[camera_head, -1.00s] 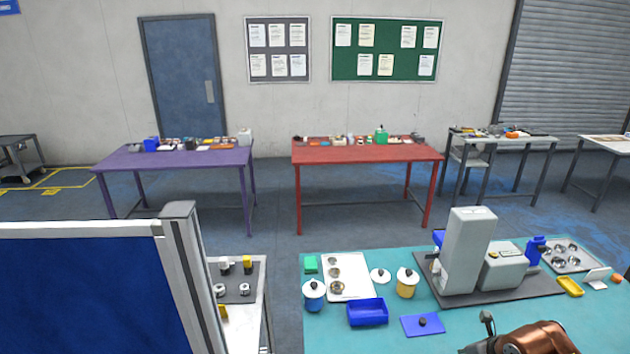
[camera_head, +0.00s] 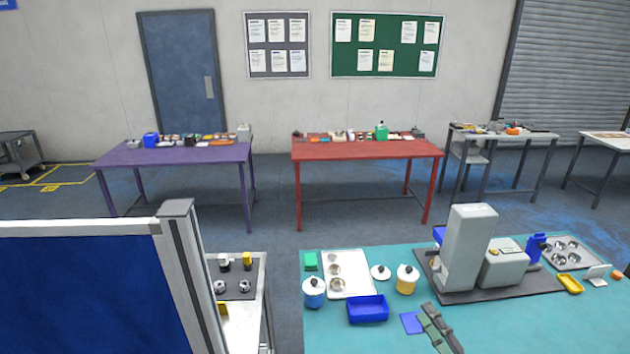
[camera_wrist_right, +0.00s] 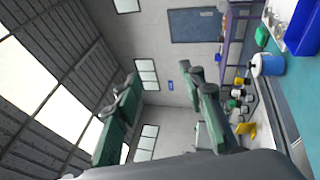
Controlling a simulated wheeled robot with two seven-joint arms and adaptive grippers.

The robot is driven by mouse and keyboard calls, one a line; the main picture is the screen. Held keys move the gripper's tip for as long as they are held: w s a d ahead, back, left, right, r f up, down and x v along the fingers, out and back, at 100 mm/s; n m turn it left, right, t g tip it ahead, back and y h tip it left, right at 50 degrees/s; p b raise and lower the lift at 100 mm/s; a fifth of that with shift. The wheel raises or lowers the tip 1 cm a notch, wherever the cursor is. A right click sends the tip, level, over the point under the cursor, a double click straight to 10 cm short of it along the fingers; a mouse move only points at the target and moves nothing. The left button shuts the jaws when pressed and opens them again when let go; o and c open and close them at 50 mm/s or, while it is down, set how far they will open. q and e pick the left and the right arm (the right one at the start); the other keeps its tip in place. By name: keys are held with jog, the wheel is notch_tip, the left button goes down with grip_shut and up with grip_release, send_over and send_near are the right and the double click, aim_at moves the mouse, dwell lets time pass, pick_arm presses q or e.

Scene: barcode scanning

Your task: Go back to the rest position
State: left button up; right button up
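My right gripper (camera_head: 432,318) comes in at the bottom of the head view, over the front part of the teal table (camera_head: 530,325). It partly covers a flat blue plate (camera_head: 410,323). In the right wrist view my right gripper (camera_wrist_right: 163,88) has its two green-padded fingers well apart, with nothing between them. Beyond the fingers that view shows the room's wall and windows, tilted. My left gripper is not in view.
On the teal table stand a blue bin (camera_head: 368,309), a blue-and-white pot (camera_head: 313,292), a yellow pot (camera_head: 406,280) and a grey machine (camera_head: 469,247). A blue panel (camera_head: 80,290) stands at the left. The table's front right is clear.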

jog(key=s+d+f+m+h, duration=0.1)
jog(key=d+f+m+h, duration=0.4)
jog(key=d+m+h, duration=0.5)
jog(key=s+d+f+m+g+h, duration=0.25)
jog(key=s+d+f+m, duration=0.2)
jog(key=f, duration=0.25)
jog(key=s+d+f+m+g+h, duration=0.2)
jog(key=s+d+f+m+g, duration=0.1)
jog(key=f+m, duration=0.35)
jog(key=s+a+f+m+g+y, duration=0.25)
jog(key=s+a+f+g, duration=0.25)
jog(key=s+f, duration=0.5)
jog(key=s+a+f+m+g+y, duration=0.1)
jog(key=s+a+f+g+y, duration=0.4)
jog(key=s+f, duration=0.6)
notch_tip(320, 180, down, 29)
jog(key=s+g+h, duration=0.2)
jog(key=s+f+n, duration=0.1)
jog(key=s+f, duration=1.6)
jog(key=s, duration=0.1)
jog(key=shift+s+a+g, duration=0.35)
jog(key=shift+s, duration=0.05)
jog(key=shift+s+f, duration=0.1)
jog(key=shift+s, duration=0.1)
jog(key=shift+c, duration=0.7)
